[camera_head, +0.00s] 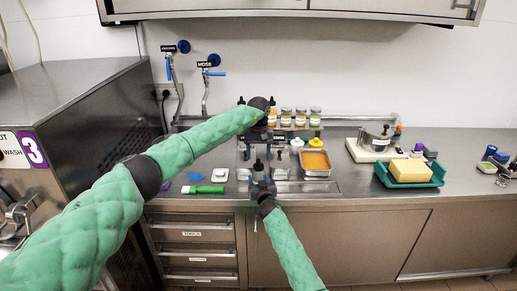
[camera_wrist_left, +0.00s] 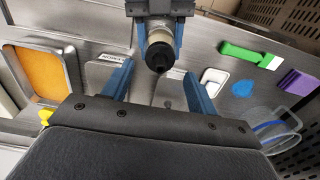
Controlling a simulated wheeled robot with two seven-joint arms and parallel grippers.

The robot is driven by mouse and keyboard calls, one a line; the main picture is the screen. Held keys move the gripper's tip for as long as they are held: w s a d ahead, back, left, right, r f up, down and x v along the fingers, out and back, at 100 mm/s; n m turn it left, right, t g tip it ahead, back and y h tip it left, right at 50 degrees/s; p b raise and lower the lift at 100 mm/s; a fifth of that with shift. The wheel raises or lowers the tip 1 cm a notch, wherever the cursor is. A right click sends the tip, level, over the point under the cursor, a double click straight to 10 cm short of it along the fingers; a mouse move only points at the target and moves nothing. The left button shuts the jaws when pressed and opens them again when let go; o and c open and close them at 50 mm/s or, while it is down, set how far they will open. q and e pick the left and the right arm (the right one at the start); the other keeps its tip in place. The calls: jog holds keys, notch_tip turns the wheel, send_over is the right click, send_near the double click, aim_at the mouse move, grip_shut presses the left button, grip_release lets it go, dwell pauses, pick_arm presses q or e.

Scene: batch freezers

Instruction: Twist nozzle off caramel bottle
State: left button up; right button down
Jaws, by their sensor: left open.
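The caramel bottle shows in the left wrist view as a pale body (camera_wrist_left: 159,34) with a black nozzle (camera_wrist_left: 160,58) pointing toward the camera. In the head view the dark nozzle (camera_head: 258,165) stands up above my right gripper (camera_head: 261,184). The right gripper's blue fingers (camera_wrist_left: 161,28) close on both sides of the bottle. My left gripper (camera_head: 259,152) is above the bottle; its open blue fingers (camera_wrist_left: 158,88) stand apart, with the nozzle between and a little beyond them. The left fingers do not visibly touch it. The bottle's label is hidden.
An orange-filled metal tray (camera_head: 315,163) lies on the counter, with jars (camera_head: 301,117) behind. A teal tray (camera_head: 409,182) holds a yellow block at right. A green-handled tool (camera_head: 203,189) and a white square (camera_head: 220,174) lie at left. Bare counter lies at front right.

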aim_at(259, 165)
pick_arm(q)
jog(key=shift+f, duration=2.3)
jog(key=shift+c, duration=0.5)
